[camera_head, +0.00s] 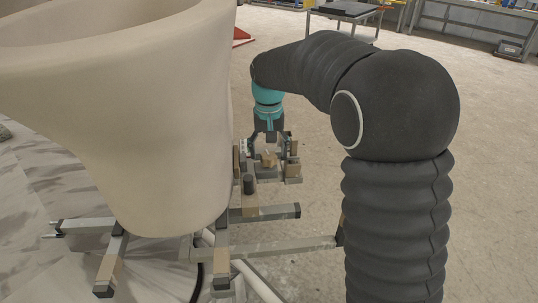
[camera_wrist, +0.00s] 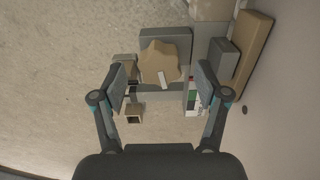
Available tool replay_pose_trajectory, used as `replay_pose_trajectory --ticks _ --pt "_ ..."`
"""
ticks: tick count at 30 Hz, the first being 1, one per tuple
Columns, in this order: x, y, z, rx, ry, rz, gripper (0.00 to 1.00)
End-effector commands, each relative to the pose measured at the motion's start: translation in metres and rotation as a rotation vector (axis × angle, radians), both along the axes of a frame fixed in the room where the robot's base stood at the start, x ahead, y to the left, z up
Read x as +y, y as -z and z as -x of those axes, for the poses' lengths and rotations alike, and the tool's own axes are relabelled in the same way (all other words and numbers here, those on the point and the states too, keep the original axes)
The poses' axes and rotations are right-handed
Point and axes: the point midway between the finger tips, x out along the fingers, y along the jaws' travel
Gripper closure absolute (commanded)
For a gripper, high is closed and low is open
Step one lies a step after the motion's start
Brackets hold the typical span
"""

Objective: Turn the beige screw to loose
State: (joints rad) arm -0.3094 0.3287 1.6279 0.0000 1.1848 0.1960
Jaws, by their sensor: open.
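The beige screw (camera_wrist: 159,62) is a lobed knob with a pale strip on it, seated on a grey block (camera_wrist: 164,36) in the wrist view. It also shows small in the head view (camera_head: 268,160). My gripper (camera_wrist: 161,78) is open, with one finger on each side of the screw and gaps between fingers and knob. In the head view my gripper (camera_head: 271,147) points down over the screw. Whether its fingertips reach down to the knob's height I cannot tell. The screw's shaft is hidden.
A large beige vessel (camera_head: 150,110) stands close on the left, on a metal frame (camera_head: 265,213) with beige pads. A dark peg (camera_head: 248,184) rises near the screw. In the wrist view a grey block and beige pad (camera_wrist: 250,55) lie right of my gripper. Open floor (camera_head: 490,130) lies right.

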Motion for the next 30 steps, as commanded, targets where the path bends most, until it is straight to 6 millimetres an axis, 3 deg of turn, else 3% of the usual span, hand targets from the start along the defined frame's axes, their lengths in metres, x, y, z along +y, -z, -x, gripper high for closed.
replay_pose_trajectory --ticks 5,14,21,30 --pt "0.0001 0.0115 0.0001 0.0 0.0 0.0 0.26" --pt "0.0002 0.0128 0.0001 0.0 0.0 0.0 0.26" --pt "0.0002 0.0126 0.0001 0.0 0.0 0.0 0.86" --pt "0.0003 0.0119 0.0003 0.001 -0.032 0.0 0.86"
